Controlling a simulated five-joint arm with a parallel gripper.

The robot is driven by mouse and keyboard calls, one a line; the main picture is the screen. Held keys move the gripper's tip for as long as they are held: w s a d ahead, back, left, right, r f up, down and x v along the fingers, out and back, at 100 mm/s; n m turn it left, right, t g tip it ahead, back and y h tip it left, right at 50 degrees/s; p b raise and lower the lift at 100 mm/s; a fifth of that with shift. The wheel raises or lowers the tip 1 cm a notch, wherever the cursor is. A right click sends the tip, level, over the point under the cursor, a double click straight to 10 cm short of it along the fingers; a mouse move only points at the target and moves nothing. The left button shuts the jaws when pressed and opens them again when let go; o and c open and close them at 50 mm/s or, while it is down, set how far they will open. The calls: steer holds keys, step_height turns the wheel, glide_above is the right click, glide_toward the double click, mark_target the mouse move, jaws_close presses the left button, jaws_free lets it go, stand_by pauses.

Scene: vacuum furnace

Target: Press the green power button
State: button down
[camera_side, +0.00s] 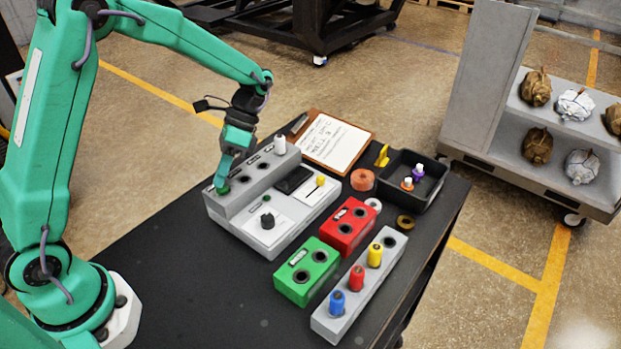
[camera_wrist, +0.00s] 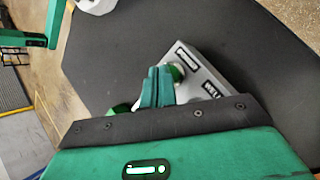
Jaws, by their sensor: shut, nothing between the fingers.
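The green power button (camera_side: 222,189) sits at the near left end of the raised strip on the grey control box (camera_side: 262,236). My gripper (camera_side: 222,181) is shut and empty, pointing down with its tips right at the button. In the wrist view the shut fingers (camera_wrist: 158,88) cover part of the green button (camera_wrist: 176,73), which shows just beside and behind them on the grey box (camera_wrist: 206,80). I cannot tell whether the tips touch the button or whether it is pressed down.
The box also carries a black knob (camera_side: 267,221), a yellow-tipped slider (camera_side: 320,181) and a white peg (camera_side: 280,145). A green block (camera_side: 306,272), a red block (camera_side: 348,226), a grey peg holder (camera_side: 330,322) and a black tray (camera_side: 432,178) stand to the right. The table's near left is clear.

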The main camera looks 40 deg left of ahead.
mark_target(225, 186)
steer(key=shift+f, duration=0.1)
steer(key=shift+d+f, duration=0.1)
steer(key=shift+f, duration=0.2)
stand_by(0.3)
steer(key=shift+r, duration=0.5)
steer(key=shift+r, duration=2.9)
